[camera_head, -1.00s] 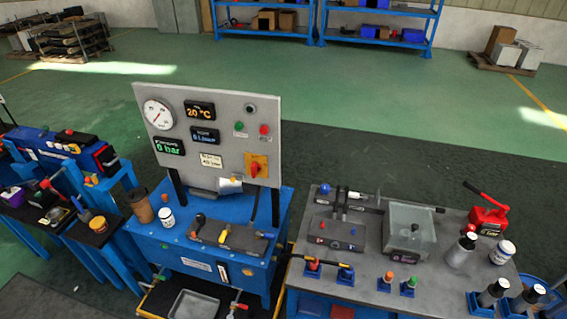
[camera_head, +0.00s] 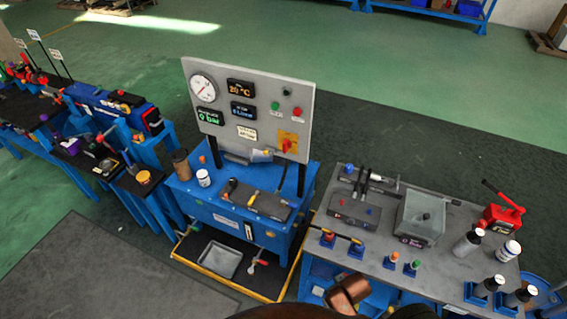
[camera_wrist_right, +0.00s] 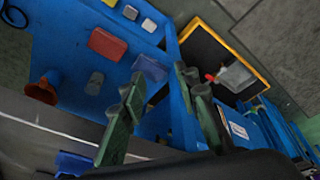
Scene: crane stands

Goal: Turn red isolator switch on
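The red isolator switch (camera_head: 287,145) is a red knob on a yellow plate. It sits at the lower right of the grey upright panel (camera_head: 250,80) in the head view. The exact angle of the knob is too small to tell. My right gripper (camera_wrist_right: 160,78) shows in the right wrist view with its two green fingers apart and nothing between them. It is well away from the switch, which does not show in that view. My left gripper is not in view.
The panel stands on a blue bench (camera_head: 235,213) with a cup and a white jar. A grey workbench (camera_head: 375,245) with a red pump (camera_head: 500,215) is to the right. A low yellow-edged tray (camera_head: 215,285) lies in front. Grey floor is clear at front left.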

